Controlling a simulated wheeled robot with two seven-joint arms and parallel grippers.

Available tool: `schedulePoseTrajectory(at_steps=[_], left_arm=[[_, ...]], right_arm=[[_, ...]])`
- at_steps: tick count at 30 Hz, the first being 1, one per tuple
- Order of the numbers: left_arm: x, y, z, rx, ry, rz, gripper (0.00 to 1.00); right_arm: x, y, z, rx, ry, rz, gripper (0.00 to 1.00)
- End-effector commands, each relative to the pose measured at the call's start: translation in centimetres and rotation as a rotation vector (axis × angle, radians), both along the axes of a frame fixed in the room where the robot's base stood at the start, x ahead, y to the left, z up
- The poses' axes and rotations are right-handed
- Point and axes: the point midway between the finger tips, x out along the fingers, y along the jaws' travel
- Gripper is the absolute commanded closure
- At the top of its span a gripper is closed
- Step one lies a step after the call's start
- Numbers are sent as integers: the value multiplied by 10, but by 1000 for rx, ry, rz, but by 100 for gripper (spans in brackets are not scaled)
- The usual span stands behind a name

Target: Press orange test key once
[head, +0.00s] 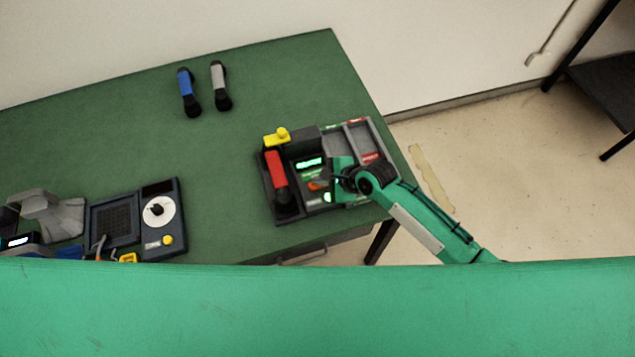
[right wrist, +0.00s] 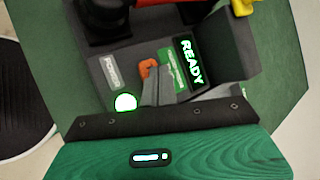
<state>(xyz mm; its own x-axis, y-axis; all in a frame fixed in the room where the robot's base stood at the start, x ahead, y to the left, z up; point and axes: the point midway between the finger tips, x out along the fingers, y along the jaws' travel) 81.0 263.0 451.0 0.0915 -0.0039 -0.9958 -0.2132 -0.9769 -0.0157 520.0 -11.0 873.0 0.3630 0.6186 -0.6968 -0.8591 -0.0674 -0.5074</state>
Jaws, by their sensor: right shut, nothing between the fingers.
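The orange test key (head: 316,185) is on the dark paging phone unit (head: 288,212) at the right end of the green table. It also shows in the right wrist view (right wrist: 148,67), partly hidden by my fingers. My right gripper (head: 328,182) is shut and empty, its grey fingertips (right wrist: 165,84) right beside the orange key. I cannot tell whether they touch it. A lit green display reading READY (right wrist: 191,62) and a lit round green button (right wrist: 125,103) are near the key. My left gripper is not in view.
A red handset (head: 276,176) and a yellow part (head: 277,136) are on the unit. A blue handset (head: 188,91) and a grey handset (head: 220,85) lie farther back. A dark panel with a white dial (head: 159,211) is left. The table between is clear.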

Motion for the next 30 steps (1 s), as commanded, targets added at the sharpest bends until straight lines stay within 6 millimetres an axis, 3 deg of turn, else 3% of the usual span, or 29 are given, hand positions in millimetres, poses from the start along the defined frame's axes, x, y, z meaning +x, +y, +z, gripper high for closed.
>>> schedulePoseTrajectory(at_steps=[22,30], left_arm=[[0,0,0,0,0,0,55],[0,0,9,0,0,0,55]], right_arm=[[0,0,-7,0,1,0,100],[0,0,1,0,1,0,100]])
